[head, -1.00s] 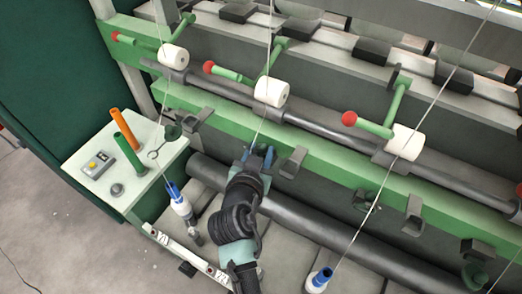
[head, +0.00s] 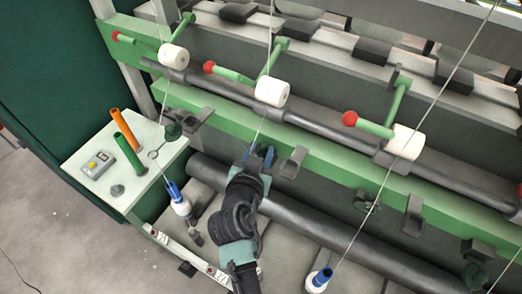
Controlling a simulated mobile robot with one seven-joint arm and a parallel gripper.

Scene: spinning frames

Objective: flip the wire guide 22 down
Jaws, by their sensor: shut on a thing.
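My gripper (head: 257,157), with blue fingers, is at the front face of the green rail (head: 232,128), below the middle white roller. It is shut on a small part there, which I take to be the wire guide; the fingers and wrist hide nearly all of it, so its tilt cannot be told. A thread runs from the roller (head: 271,92) down to the fingers. Similar dark green guides show on the rail at the left (head: 172,131) and at the right (head: 365,200).
Grey brackets (head: 295,162) stick out from the rail close to my gripper's right. A dark pipe (head: 310,218) runs below the rail. Blue-tipped bobbins (head: 180,205) (head: 319,280) stand below. A white side table (head: 88,185) with orange and green tubes is at the left.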

